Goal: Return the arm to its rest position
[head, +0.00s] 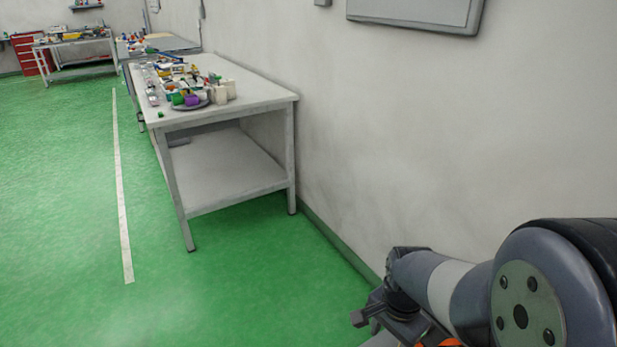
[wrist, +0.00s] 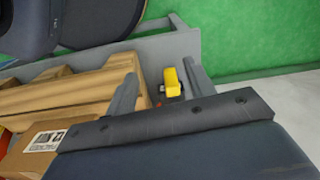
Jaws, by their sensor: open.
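My arm folds in at the lower right of the head view, with my gripper (head: 368,312) low beside the wall. In the wrist view my gripper (wrist: 159,70) shows two grey fingers spread apart with nothing held between them. A small yellow object with a dark part (wrist: 172,82) shows in the gap between the fingers, beyond them. It appears apart from both fingers. The lower part of my arm is cut off by the head view's edge.
A grey-walled container (wrist: 182,46) holds brown boxes (wrist: 65,92), one with a printed label. A white table (head: 262,96) with a cluttered top stands along the wall. Further tables and a red cabinet (head: 32,52) are behind. The green floor (head: 60,220) at left is clear.

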